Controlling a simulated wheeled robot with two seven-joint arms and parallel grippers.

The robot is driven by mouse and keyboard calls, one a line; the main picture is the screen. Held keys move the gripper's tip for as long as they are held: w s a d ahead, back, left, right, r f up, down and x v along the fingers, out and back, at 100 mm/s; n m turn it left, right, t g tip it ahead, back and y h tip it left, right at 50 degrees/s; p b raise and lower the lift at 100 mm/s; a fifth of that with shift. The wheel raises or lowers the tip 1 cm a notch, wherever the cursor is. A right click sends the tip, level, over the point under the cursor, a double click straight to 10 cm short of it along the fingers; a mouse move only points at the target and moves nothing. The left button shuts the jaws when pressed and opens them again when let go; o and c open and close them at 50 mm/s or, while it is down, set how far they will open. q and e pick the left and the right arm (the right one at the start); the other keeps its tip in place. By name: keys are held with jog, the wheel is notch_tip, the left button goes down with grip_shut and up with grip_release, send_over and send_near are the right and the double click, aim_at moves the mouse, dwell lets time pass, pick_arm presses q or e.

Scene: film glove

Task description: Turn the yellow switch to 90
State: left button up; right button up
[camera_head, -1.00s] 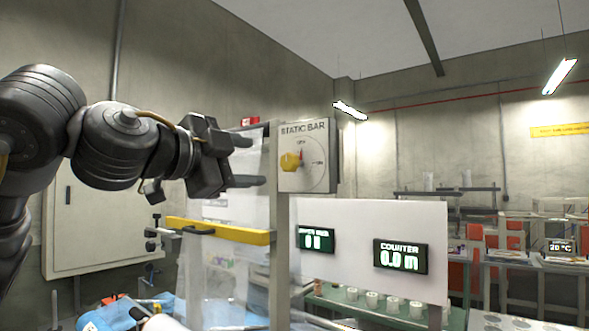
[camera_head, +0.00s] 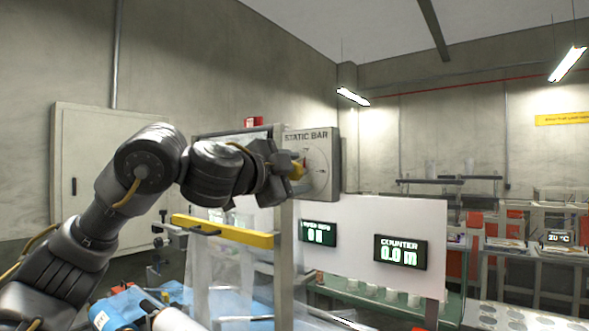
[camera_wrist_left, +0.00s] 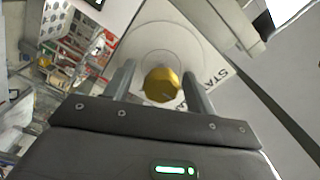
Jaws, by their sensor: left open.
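The yellow switch (camera_head: 297,170) is a round knob on the grey STATIC BAR panel (camera_head: 325,142), mostly hidden behind my gripper in the head view. In the left wrist view the yellow switch (camera_wrist_left: 162,84) shows clearly on a pale round dial (camera_wrist_left: 158,42). My left gripper (camera_head: 294,168) is open in front of the panel. In the wrist view its two fingers (camera_wrist_left: 160,88) stand on either side of the knob, with a gap showing at each side. I cannot tell if they touch it. The dial's markings are too small or hidden to read. My right gripper is not in view.
A yellow bar (camera_head: 222,230) runs below my left arm. A white board with a COUNTER display (camera_head: 401,253) reading 0.0 m stands right of the panel post. A grey cabinet (camera_head: 100,170) is on the left wall. Clear film hangs under the bar.

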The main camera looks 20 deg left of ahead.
pick_arm(q)
jog(key=shift+s+a, duration=0.1)
jog(key=shift+s, duration=0.1)
jog(key=shift+c, duration=0.5)
jog(key=shift+s+r, duration=0.1)
jog(key=shift+c, duration=1.3)
jog(key=c, duration=0.6)
